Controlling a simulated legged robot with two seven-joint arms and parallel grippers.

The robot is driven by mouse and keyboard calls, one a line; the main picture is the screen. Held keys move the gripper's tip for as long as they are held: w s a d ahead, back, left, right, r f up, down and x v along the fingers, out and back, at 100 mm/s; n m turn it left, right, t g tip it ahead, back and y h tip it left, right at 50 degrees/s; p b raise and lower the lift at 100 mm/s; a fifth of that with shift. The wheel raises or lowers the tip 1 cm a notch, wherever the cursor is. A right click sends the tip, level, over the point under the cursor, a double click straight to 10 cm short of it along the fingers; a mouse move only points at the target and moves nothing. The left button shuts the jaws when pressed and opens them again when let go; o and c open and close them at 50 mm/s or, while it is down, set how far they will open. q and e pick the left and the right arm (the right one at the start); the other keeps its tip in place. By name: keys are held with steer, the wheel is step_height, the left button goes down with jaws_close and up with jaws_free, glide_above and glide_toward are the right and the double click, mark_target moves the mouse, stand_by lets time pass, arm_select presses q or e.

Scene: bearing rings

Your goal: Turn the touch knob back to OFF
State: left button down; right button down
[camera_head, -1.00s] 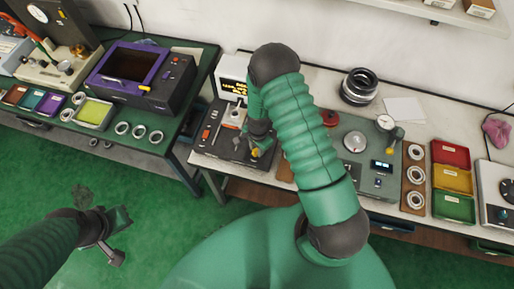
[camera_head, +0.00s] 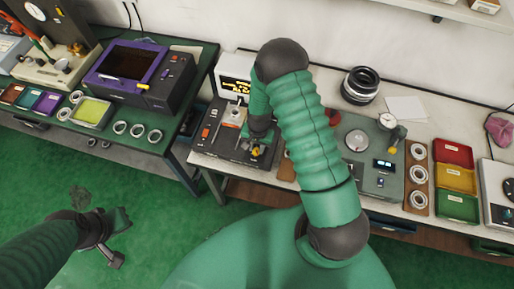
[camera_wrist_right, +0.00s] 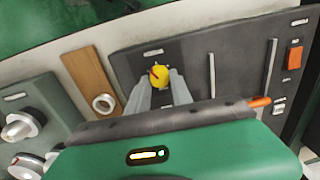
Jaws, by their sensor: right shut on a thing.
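The touch knob is the yellow knob (camera_wrist_right: 159,76) with a red mark, on a dark grey panel (camera_wrist_right: 230,60) in the right wrist view. My right gripper (camera_wrist_right: 160,88) is shut on it, one grey finger on each side. In the head view the yellow knob (camera_head: 256,152) shows at the front right of the dark unit (camera_head: 215,140), just below my right gripper (camera_head: 258,142). The label by the knob is too small to read. My left gripper (camera_head: 116,238) hangs over the green floor at lower left, away from the benches; its finger gap is unclear.
A white display box (camera_head: 235,85) with yellow text stands behind the unit. A wooden strip with a ring (camera_wrist_right: 104,103) and a green panel with knobs (camera_wrist_right: 25,125) lie beside it. My right arm hides part of the bench. A purple-framed device (camera_head: 130,65) stands on the left bench.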

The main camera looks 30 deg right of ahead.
steer(key=n+b, duration=0.1)
steer(key=n, duration=0.3)
steer(key=shift+a+n, duration=0.15)
steer(key=shift+n, duration=0.15)
steer(key=n, duration=0.3)
steer(key=shift+n+b, duration=0.3)
steer(key=shift+b, duration=0.1)
steer(key=n, duration=0.3)
steer(key=shift+w+n, duration=0.1)
steer(key=shift+n, duration=0.2)
steer(key=n, duration=0.3)
steer(key=shift+n+g, duration=0.3)
steer(key=n, duration=0.3)
steer(key=shift+r+n, duration=0.1)
steer(key=shift+n, duration=0.2)
steer(key=n+p, duration=0.1)
steer(key=n, duration=0.2)
steer(key=shift+n, duration=0.3)
steer(key=n+p, duration=0.1)
steer(key=n, duration=0.3)
steer(key=shift+r, duration=0.1)
steer(key=shift+n, duration=1.3)
